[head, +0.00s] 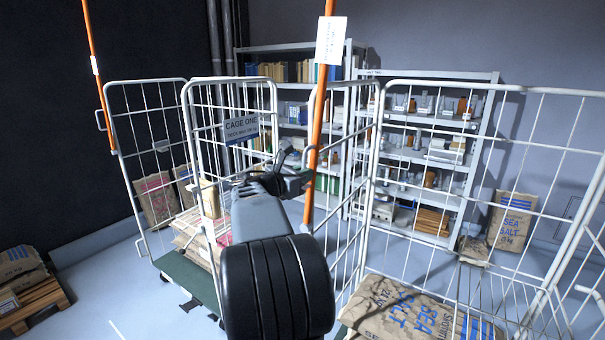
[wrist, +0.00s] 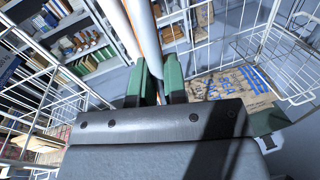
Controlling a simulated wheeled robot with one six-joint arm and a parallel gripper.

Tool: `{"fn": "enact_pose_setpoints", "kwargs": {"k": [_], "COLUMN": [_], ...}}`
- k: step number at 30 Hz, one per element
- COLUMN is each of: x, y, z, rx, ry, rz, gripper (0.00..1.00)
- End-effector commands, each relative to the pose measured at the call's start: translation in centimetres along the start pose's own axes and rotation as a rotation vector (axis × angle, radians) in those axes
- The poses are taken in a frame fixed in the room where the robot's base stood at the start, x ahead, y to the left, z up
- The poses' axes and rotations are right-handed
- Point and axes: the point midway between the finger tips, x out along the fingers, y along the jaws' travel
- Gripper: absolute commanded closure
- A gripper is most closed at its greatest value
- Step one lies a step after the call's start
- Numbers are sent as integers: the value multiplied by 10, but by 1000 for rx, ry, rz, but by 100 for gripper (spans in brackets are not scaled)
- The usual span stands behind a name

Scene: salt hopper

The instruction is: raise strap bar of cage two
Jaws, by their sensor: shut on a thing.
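The orange strap bar (head: 319,125) stands nearly upright, leaning slightly, at the left post of the right-hand cage (head: 385,86), which I take as cage two. A white tag hangs high on the bar. My gripper (head: 304,182) is shut on the bar, well below the tag. In the wrist view my green fingers (wrist: 160,82) are close together. The orange bar (wrist: 118,28) and a white post (wrist: 143,30) run side by side down to them. The fingers hide the exact grip. The bar's lower end shows below my gripper in the head view.
Cage one (head: 187,120), with its sign (head: 241,129), stands left, with another orange bar (head: 98,80) at its far side. A sea salt sack (head: 400,308) lies in the right cage. Shelves (head: 430,155) stand behind. A pallet (head: 32,303) is at far left.

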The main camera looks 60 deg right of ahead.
Motion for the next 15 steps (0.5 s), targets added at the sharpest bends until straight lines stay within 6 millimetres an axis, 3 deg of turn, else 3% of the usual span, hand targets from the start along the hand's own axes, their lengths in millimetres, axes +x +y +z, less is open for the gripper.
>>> {"fn": "enact_pose_setpoints", "kwargs": {"k": [14,15], "x": [3,3], "y": [-1,-1], "z": [0,0], "rx": [-22,-23], "ry": [-3,-4], "rz": [0,0], "gripper": [100,86]}}
